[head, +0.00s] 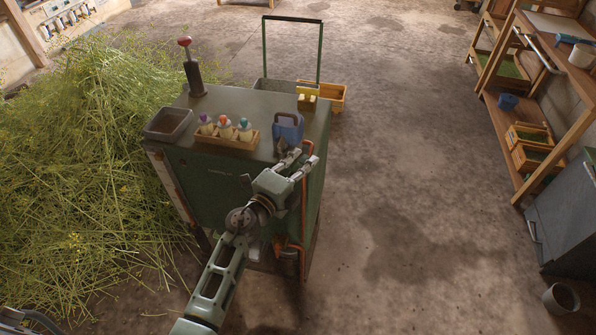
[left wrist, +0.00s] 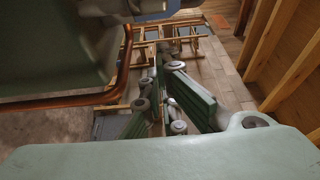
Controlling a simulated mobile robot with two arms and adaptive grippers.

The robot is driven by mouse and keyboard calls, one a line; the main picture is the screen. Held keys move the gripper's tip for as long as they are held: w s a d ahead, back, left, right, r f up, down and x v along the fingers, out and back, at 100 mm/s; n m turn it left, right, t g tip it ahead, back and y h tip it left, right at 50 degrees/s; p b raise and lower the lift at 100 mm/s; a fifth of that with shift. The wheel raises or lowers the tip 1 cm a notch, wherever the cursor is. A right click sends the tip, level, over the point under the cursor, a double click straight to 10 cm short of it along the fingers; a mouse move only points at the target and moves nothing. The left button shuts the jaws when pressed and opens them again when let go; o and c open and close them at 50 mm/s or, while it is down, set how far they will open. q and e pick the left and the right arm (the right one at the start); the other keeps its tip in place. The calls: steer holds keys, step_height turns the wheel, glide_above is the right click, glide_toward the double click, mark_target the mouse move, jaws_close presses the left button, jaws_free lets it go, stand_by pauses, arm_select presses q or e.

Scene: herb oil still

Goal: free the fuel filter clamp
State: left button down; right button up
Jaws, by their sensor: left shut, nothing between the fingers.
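My left gripper (head: 301,159) is at the front right edge of the green cabinet (head: 225,178), just in front of the blue can (head: 288,128). Its fingers are shut with nothing between them. A copper pipe (head: 307,195) runs down the cabinet's front right corner, close beside the gripper. It also shows in the left wrist view (left wrist: 125,68), left of the gripper's green fingers (left wrist: 165,100). Small parts low on the cabinet front (head: 289,252) are partly behind my arm. I cannot make out the fuel filter or its clamp. My right gripper is not in view.
A grey tray (head: 168,123), a wooden holder (head: 228,138) with several bottles and a red-knobbed lever (head: 193,70) are on the cabinet top. Cut herbs (head: 80,170) heap up on the left. The floor (head: 420,190) right of the cabinet is clear, up to wooden shelves (head: 520,120).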

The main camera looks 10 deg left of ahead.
mark_target(281, 146)
arm_select(q)
steer(key=a, duration=0.3)
steer(key=shift+s, duration=0.1)
